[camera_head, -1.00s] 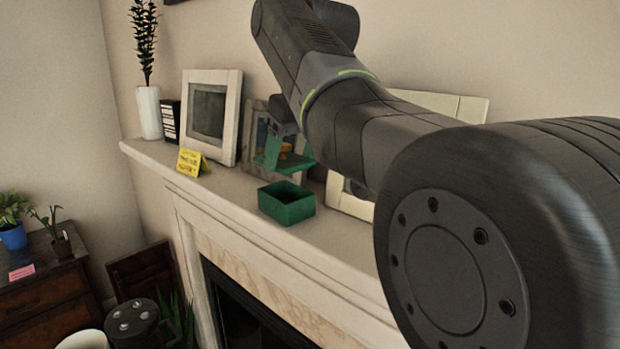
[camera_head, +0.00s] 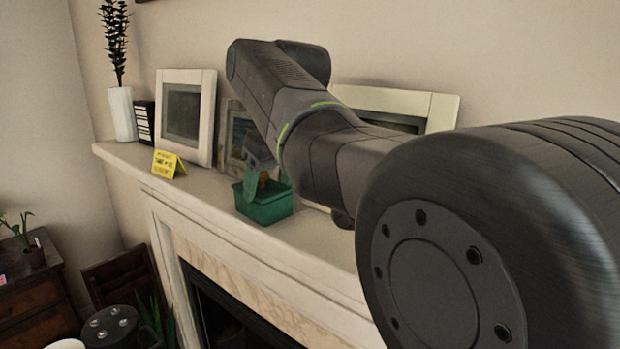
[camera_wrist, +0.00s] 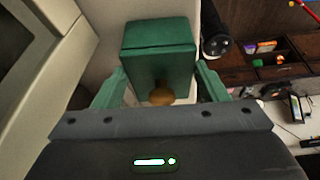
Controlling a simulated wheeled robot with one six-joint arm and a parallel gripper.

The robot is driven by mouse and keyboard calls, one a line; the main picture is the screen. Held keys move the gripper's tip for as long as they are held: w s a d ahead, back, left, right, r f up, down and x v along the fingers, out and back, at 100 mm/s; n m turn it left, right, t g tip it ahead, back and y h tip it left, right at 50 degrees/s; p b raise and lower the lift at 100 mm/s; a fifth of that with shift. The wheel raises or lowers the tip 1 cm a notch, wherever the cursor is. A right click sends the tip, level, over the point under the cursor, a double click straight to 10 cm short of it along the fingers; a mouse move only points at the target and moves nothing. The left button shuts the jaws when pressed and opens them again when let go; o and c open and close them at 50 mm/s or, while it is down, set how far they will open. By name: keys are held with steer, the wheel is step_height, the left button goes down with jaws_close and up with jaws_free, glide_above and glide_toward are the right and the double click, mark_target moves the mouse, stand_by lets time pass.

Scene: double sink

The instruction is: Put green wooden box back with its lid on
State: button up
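The green wooden box (camera_head: 265,212) stands on the white mantel shelf, and its side also shows in the wrist view (camera_wrist: 160,32). Its green lid (camera_wrist: 143,72) with a round brown knob (camera_wrist: 162,95) appears to lie on the box; a thin seam shows between them. My gripper (camera_head: 265,186) is over the box, pointing down. In the wrist view its two green fingers (camera_wrist: 160,78) are spread on either side of the knob, with gaps to it. The arm hides part of the shelf behind the box.
A yellow folded card (camera_head: 168,164) stands on the shelf left of the box. White picture frames (camera_head: 209,125) lean on the wall behind. A white vase (camera_head: 121,114) and a black-and-white upright object (camera_head: 145,122) stand at the left end. The shelf's front edge is close to the box.

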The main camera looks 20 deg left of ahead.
steer(key=o, duration=0.4)
steer(key=shift+o, duration=0.2)
steer(key=shift+r, duration=0.1)
steer(key=shift+r+p, duration=0.35)
steer(key=shift+r, duration=0.05)
steer(key=b+v, duration=0.1)
steer(key=v, duration=1)
steer(key=shift+d+r, duration=0.2)
steer(key=shift+r, duration=0.15)
steer(key=shift+f, duration=0.1)
steer(key=x, duration=1.3)
steer(key=shift+s+d+f, duration=0.15)
steer(key=shift+s, duration=0.05)
steer(key=shift+r+p, duration=0.35)
steer(key=shift+r, duration=0.7)
